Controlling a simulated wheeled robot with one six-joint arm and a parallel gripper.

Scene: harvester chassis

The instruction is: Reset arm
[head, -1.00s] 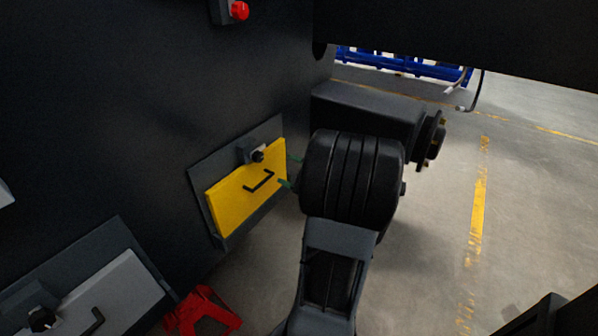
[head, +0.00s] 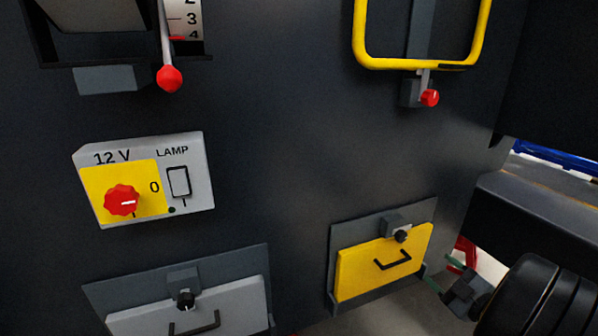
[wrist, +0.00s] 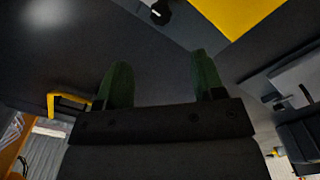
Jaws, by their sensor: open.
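My gripper (head: 444,273) is at the lower right in the head view, just right of and below the yellow panel's right edge. Its two green fingers are apart and nothing shows between them. In the wrist view my gripper (wrist: 162,82) points up the picture with an empty gap. The yellow panel (head: 360,272) has a black handle (head: 393,260) and a black knob (head: 401,236); it looks shut. Part of a yellow surface (wrist: 245,14) shows at the top of the wrist view, beyond the fingers. I cannot tell the exact distance between fingers and panel.
A 12 V lamp box (head: 195,150) with a red knob (head: 122,200) is on the dark wall. A grey panel (head: 240,300) is below it. Red-tipped levers (head: 169,78) and a yellow bar frame (head: 361,35) are higher up. Open floor shows at lower right.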

